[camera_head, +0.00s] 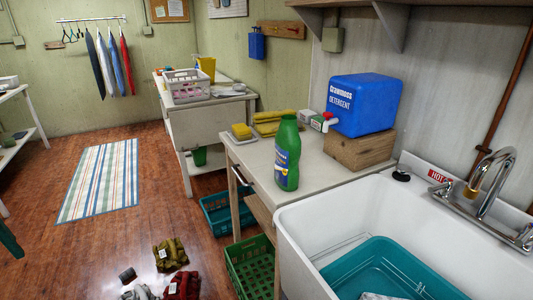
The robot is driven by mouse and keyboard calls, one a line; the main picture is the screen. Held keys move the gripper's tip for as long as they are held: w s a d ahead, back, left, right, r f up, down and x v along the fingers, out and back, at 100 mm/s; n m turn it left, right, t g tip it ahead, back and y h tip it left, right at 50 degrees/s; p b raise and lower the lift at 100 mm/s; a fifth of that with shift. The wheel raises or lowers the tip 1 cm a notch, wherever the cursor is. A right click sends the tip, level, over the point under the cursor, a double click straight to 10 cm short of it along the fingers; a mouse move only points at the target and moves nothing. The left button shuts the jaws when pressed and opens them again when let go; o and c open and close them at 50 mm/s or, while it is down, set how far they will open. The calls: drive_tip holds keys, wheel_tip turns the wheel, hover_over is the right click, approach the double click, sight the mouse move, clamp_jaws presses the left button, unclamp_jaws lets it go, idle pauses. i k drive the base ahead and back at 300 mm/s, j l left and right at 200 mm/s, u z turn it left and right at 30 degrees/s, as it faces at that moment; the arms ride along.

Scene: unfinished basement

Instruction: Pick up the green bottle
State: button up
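The green bottle (288,153) stands upright near the front edge of a light grey table (315,168), left of the sink. It has a green cap and a dark blue and white label. Nothing touches it or covers it in this view. My gripper is not in view.
A blue detergent container (364,104) with a red-and-white tap sits on a wooden block (359,149) behind and right of the bottle. Yellow cloths (275,122) lie behind it. A white sink (450,245) adjoins at right. Crates (228,215) and clothes (170,256) occupy the floor.

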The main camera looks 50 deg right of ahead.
sight(288, 142)
drive_tip(key=i+z, duration=0.15)
drive_tip(key=z, duration=1.15)
drive_tip(key=i+j+z, duration=0.25)
drive_tip(key=i, duration=0.15)
